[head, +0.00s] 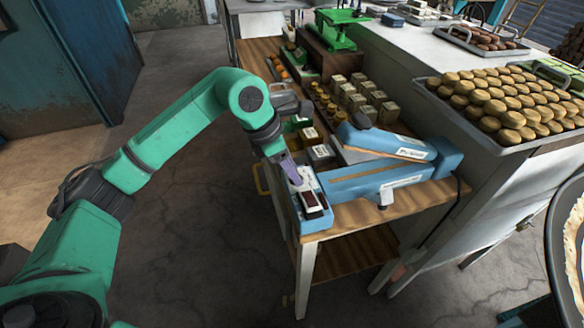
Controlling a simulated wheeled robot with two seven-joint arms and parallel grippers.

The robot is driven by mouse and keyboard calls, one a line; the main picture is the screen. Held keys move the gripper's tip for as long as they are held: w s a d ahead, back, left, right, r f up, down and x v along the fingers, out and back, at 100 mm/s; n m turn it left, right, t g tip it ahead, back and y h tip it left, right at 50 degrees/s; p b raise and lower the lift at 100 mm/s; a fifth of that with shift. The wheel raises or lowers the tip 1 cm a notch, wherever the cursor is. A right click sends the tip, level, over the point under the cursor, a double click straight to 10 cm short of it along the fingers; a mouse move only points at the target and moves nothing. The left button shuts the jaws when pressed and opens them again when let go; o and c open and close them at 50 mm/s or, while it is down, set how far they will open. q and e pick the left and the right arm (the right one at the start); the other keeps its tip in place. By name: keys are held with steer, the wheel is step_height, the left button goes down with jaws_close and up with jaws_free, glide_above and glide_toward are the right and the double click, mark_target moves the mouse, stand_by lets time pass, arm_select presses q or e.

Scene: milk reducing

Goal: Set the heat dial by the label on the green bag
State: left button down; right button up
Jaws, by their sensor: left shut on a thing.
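A blue sealer-like machine (360,184) with a raised upper arm lies along the front of the wooden cart top. Its left end is a blue box (308,222) with a dark red panel. My left gripper (295,178) reaches down to the top of this box. It is shut on what seems to be the heat dial, which the fingers mostly hide. A small green patch (296,124) shows behind my left wrist; I cannot tell if it is the green bag, and no label on it is readable. My right gripper is out of view.
Small boxes (357,101) and jars stand behind the machine. A green scale (339,30) stands farther back. A tray of round pastries (500,105) is on the counter at right. Open floor (200,200) lies left of the cart.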

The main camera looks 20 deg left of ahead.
arm_select(q)
steer(key=shift+m, duration=0.3)
steer(key=shift+w+m+b, duration=0.1)
steer(key=shift+m+b, duration=0.2)
steer(key=shift+w+m+g+h+b, duration=0.1)
steer(key=shift+m+g+h+b, duration=0.35)
steer(key=shift+m, duration=0.65)
steer(key=m+g, duration=0.1)
steer(key=m, duration=0.1)
steer(key=m+g, duration=0.1)
steer(key=m, duration=0.2)
steer(key=shift+w+r, duration=0.2)
steer(key=c, duration=0.7)
jaws_free()
steer(key=shift+f, duration=0.1)
